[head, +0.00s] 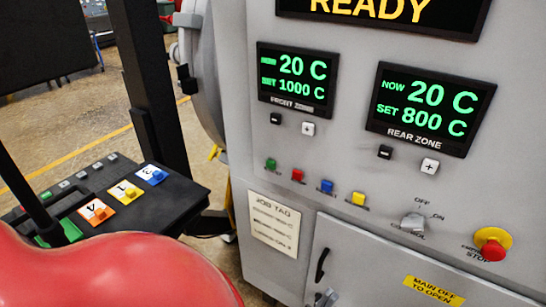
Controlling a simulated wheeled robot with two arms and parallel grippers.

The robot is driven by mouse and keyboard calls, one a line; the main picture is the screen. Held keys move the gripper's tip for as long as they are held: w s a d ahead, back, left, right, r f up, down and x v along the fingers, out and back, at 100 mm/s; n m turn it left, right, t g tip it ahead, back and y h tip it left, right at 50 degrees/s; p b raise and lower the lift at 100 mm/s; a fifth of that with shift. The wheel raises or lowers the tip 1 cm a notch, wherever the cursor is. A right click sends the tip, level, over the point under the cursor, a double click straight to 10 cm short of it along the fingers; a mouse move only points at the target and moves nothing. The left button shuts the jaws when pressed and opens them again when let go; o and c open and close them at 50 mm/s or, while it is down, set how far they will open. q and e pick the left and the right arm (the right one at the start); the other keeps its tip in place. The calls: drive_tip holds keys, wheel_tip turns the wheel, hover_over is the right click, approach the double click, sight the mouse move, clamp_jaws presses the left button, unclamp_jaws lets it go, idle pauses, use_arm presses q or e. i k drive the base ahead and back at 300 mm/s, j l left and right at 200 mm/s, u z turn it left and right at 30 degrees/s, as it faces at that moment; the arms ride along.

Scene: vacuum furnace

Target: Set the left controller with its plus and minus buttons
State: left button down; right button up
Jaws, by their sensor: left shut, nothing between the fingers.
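The left controller (292,79), labelled FRONT ZONE, shows 20 C on top and SET 1000 C below in green digits. Its dark minus button (275,119) and white plus button (308,129) sit just below it. The right controller (428,108), labelled REAR ZONE, shows NOW 20 C and SET 800 C. It has its own minus button (385,152) and plus button (430,166). A red arm shell of mine fills the lower left. My left gripper is shut and empty, apart from the buttons; its fingertips cannot be made out. My right gripper is not in view.
The READY display (385,10) is above. Green, red, blue and yellow buttons (326,186) line the panel, with a control switch (413,221) and emergency stop (492,244) at lower right. A dark console (185,192) with coloured blocks stands left. The panel front is unobstructed.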

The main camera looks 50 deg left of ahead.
sight(275, 118)
drive_tip(key=u, duration=1.4)
